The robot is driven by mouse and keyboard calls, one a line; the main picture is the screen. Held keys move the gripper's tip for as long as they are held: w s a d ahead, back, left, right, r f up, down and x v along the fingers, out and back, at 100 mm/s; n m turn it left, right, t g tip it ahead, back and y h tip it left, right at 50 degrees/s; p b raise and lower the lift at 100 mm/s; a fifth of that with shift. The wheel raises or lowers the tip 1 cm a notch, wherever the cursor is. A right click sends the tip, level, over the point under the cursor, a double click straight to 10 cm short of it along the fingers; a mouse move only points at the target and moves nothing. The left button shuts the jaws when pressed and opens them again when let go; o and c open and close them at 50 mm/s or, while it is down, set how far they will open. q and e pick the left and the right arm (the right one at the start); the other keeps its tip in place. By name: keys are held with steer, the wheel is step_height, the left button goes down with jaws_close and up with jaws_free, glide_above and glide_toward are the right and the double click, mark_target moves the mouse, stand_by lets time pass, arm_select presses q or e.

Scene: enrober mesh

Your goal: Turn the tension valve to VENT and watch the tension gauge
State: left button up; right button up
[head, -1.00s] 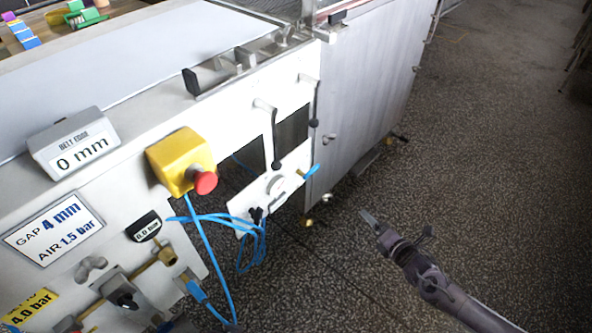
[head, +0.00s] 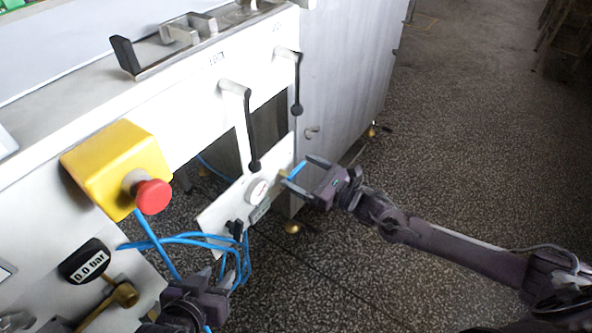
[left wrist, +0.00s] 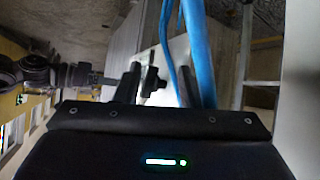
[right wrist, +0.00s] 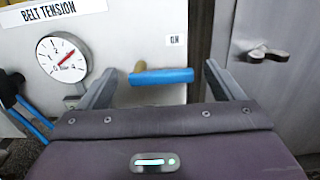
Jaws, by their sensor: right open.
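The tension valve has a blue lever on a brass stem (right wrist: 139,68). In the right wrist view the lever (right wrist: 165,77) lies level between my open fingers, with no clear contact visible. In the head view my right gripper (head: 298,172) reaches the lever from the right. The tension gauge (right wrist: 62,58) is a round white dial with a red needle, under a BELT TENSION label (right wrist: 48,12). It also shows in the head view (head: 257,190), too small to read. My left gripper (head: 205,287) is low in the head view, its fingers apart and empty, near blue hoses.
A yellow box with a red button (head: 152,196) juts out left of the panel. Two black-knobbed levers (head: 255,165) hang above the gauge plate. Blue hoses (head: 190,240) loop below it. A small latch (right wrist: 268,53) sits on the door to the right. Open floor lies right.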

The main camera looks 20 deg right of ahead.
arm_select(q)
steer(key=shift+w+d+r+t+h, duration=0.15)
steer(key=shift+w+r+t, duration=0.25)
steer(key=shift+w+r, duration=0.25)
steer(key=shift+w+d+r+t+h, duration=0.15)
steer(key=shift+w+r+t, duration=0.25)
steer(key=shift+r, duration=0.45)
arm_select(e)
steer(key=shift+x, duration=1.15)
steer(key=c, duration=1)
